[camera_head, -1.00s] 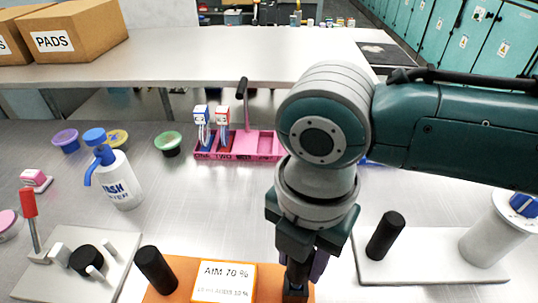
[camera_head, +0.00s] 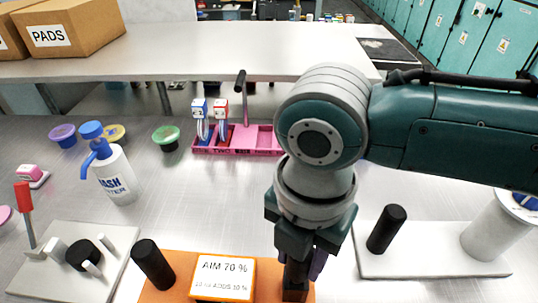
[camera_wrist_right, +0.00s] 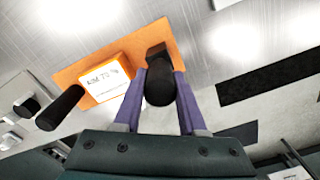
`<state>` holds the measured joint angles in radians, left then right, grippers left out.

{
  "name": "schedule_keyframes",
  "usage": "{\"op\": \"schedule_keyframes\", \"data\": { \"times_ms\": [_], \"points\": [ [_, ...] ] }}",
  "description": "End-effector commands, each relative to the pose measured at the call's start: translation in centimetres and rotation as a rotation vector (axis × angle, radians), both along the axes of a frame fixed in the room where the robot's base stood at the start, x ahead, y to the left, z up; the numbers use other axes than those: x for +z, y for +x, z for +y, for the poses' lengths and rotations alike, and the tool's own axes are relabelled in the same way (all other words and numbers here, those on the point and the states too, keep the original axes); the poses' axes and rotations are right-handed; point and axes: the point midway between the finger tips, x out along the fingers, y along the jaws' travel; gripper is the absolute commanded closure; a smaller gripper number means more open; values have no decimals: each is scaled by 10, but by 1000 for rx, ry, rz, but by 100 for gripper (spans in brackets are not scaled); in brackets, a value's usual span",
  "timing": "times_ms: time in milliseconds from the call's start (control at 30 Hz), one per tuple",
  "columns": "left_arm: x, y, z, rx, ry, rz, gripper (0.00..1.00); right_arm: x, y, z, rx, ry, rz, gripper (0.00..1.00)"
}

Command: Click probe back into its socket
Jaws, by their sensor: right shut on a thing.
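My right gripper (camera_head: 300,262) is over the right part of an orange base (camera_head: 172,294). In the right wrist view its purple fingers (camera_wrist_right: 158,100) are shut on a black rounded probe (camera_wrist_right: 160,84). A dark block (camera_wrist_right: 156,50), seemingly the socket, stands on the orange base just beyond the probe; it also shows below the gripper in the head view (camera_head: 295,289). I cannot tell whether probe and block touch. A white display panel (camera_head: 222,278) on the base reads "AIM 70 %". My left gripper is not in view.
A black cylinder (camera_head: 153,264) leans at the base's left end. A grey board (camera_head: 60,285) with a red-handled lever (camera_head: 25,205) is left; a pale board (camera_head: 430,262) with a black post (camera_head: 386,230) is right. A pink rack (camera_head: 262,141) and wash bottle (camera_head: 112,176) stand farther back.

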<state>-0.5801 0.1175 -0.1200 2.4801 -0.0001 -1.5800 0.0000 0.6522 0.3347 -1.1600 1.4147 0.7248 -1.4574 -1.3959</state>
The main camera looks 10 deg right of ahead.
Motion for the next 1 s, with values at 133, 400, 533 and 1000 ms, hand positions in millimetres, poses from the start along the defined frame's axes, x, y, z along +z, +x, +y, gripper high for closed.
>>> {"op": "schedule_keyframes", "data": {
  "times_ms": [133, 400, 533, 1000],
  "points": [
    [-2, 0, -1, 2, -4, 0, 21, -3, 0, 0, 0, 0, 0, 100],
    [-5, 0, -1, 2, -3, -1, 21, -7, 0, 0, 0, 0, 0, 100],
    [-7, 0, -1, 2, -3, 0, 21, -9, 0, 0, 0, 0, 0, 100],
    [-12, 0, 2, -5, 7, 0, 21, -16, 0, 0, 0, 0, 0, 100]
  ]
}}
